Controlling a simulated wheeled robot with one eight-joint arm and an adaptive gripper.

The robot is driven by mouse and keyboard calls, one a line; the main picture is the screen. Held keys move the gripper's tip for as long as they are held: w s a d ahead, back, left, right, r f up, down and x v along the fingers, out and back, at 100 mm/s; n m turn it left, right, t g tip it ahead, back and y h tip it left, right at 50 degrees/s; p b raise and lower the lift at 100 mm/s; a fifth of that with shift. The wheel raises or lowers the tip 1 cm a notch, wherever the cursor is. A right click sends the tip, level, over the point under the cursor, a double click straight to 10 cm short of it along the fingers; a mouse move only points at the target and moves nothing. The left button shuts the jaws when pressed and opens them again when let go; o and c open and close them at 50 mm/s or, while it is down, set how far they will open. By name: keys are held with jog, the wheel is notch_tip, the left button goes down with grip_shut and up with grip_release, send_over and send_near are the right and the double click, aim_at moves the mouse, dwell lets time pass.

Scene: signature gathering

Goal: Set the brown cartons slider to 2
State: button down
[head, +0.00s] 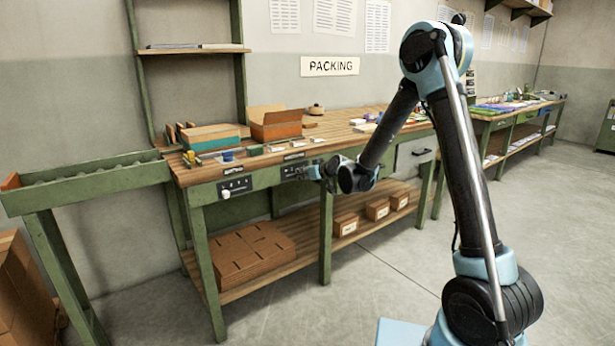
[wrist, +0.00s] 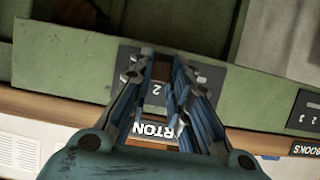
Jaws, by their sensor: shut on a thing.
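The cartons slider panel (wrist: 128,62) is a dark plate on the green table front, with an upside-down label ending in "RTON" (wrist: 153,130) on the edge above it. In the head view it is the dark panel (head: 294,171) just left of my gripper. A "2" shows on it between the fingers. My gripper (wrist: 161,72) is shut on the brown slider knob (wrist: 161,69), of which only a little shows between the fingertips. In the head view my gripper (head: 316,172) is at the table front. The fingers hide much of the scale, so the exact knob setting cannot be told.
A second slider panel (head: 235,187) with a white knob (head: 225,195) is farther left; the wrist view shows its "BOOKS" label (wrist: 303,149). Open boxes (head: 275,122) stand on the packing table (head: 270,165). Brown cartons (head: 245,252) lie on the shelf below.

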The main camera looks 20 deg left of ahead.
jog(key=c, duration=1.5)
grip_release()
jog(key=v, duration=1.2)
jog(key=shift+w, duration=0.1)
jog(key=shift+d, duration=0.1)
